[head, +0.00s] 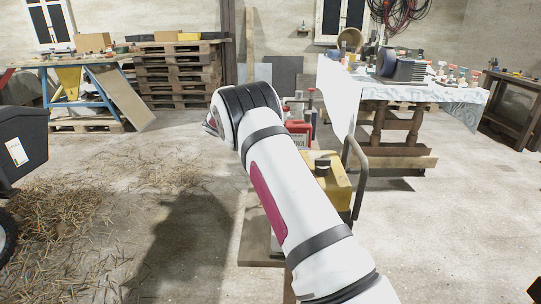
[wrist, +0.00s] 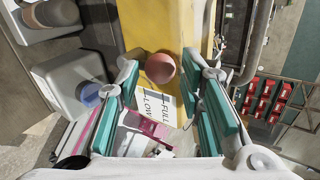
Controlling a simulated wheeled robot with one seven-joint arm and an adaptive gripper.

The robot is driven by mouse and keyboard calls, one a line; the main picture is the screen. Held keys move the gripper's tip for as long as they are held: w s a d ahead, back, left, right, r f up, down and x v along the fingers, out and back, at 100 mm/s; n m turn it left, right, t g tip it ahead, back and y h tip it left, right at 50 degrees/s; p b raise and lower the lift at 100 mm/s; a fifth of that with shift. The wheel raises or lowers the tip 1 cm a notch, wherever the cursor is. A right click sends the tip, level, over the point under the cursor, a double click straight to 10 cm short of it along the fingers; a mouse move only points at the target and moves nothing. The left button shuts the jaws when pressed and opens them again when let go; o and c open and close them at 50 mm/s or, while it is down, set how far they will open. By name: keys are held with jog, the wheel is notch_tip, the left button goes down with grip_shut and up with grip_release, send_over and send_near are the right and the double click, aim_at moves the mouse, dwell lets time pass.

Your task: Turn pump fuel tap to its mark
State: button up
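The yellow pump (head: 338,185) stands in the head view, partly hidden behind my arm; a dark cap sits on it. In the wrist view its yellow body (wrist: 150,22) fills the top middle. A round reddish-brown knob (wrist: 160,68) shows against it, above a white label (wrist: 163,105) reading FULL and LOW. I cannot tell whether this knob is the fuel tap, and no separate mark is clear. My gripper (wrist: 160,67) is open, its teal-padded fingers apart on either side of the knob, with nothing seen between the pads. The head view hides the gripper.
A grey tube frame (head: 358,175) rises beside the pump. A red container (head: 298,132) stands behind it. A cloth-covered table (head: 430,92) with jars is to the right. Pallets (head: 178,80) stand at the back left.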

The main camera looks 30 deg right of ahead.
jog(key=v, duration=1.1)
jog(key=shift+a+r, duration=0.1)
jog(key=shift+r, duration=0.05)
jog(key=s+a+r+m+t+y, duration=0.2)
jog(key=s+a+r+m, duration=0.2)
jog(key=s+r+m, duration=0.5)
jog(key=s+a+r+m+t+y, duration=0.2)
jog(key=s+a+r+m+y, duration=0.15)
jog(key=s+r, duration=0.55)
jog(key=s+a+f+m+t+y, duration=0.1)
jog(key=s+a+f+m, duration=0.35)
jog(key=s, duration=0.55)
jog(key=s+a+f+m+t+y, duration=0.1)
jog(key=s+a+f+m+t, duration=0.2)
jog(key=s+m, duration=0.5)
jog(key=s+a+f+m+y, duration=0.25)
jog(key=s+f, duration=0.25)
jog(key=s, duration=0.7)
notch_tip(320, 180, up, 15)
jog(key=t+p, duration=0.2)
jog(key=p, duration=1.1)
jog(key=shift+a+t+h+p, duration=0.3)
jog(key=shift+h+p, duration=0.1)
